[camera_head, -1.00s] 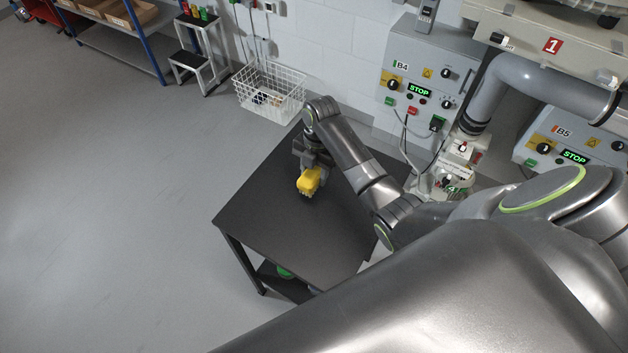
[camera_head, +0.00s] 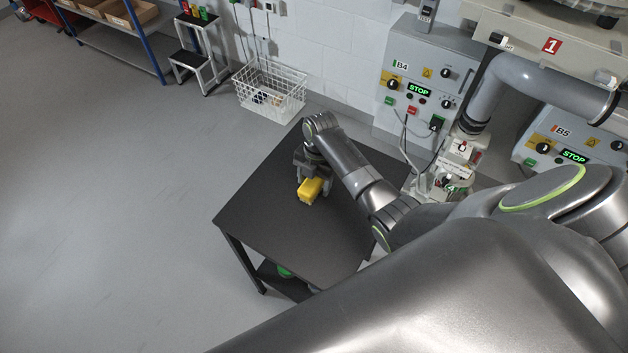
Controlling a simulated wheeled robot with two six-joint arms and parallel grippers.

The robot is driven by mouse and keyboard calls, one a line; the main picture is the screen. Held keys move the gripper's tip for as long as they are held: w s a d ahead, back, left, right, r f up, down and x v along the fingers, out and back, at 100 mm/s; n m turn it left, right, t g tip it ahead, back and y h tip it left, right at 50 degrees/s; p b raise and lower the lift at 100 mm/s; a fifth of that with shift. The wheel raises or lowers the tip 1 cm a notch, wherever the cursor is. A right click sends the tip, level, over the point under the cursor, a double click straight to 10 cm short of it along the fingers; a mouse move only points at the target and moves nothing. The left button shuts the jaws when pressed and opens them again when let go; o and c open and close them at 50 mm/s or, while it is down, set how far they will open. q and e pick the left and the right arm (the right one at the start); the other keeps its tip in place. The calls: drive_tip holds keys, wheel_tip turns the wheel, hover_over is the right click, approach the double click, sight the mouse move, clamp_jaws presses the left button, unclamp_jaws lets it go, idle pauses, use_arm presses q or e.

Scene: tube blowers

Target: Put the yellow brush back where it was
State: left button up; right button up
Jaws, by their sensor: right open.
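The yellow brush (camera_head: 310,191) is on the black table (camera_head: 265,205), right of the table's middle line toward the arm. My right gripper (camera_head: 312,177) is at the brush, just behind and above it, with its jaws open. The brush hides part of the fingers, so I cannot tell whether they touch it. My left gripper is not in view.
A white wire basket (camera_head: 271,92) stands by the wall behind the table. Control box B4 (camera_head: 428,85) and a grey pipe (camera_head: 520,80) are at the right. A green thing (camera_head: 285,271) lies on the lower shelf. The table's left and front are clear.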

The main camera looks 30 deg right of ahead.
drive_tip(key=shift+r, duration=0.1)
drive_tip(key=r, duration=0.3)
drive_tip(key=d+r+b, duration=0.1)
drive_tip(key=r, duration=0.2)
drive_tip(key=w+r, duration=0.1)
drive_tip(key=r, duration=0.2)
drive_tip(key=shift+d+r+b, duration=0.2)
drive_tip(key=shift+b, duration=0.2)
wheel_tip(320, 180, up, 2)
drive_tip(key=shift+d+r+p, duration=0.1)
drive_tip(key=shift+r+p, duration=0.1)
drive_tip(key=shift+p, duration=0.45)
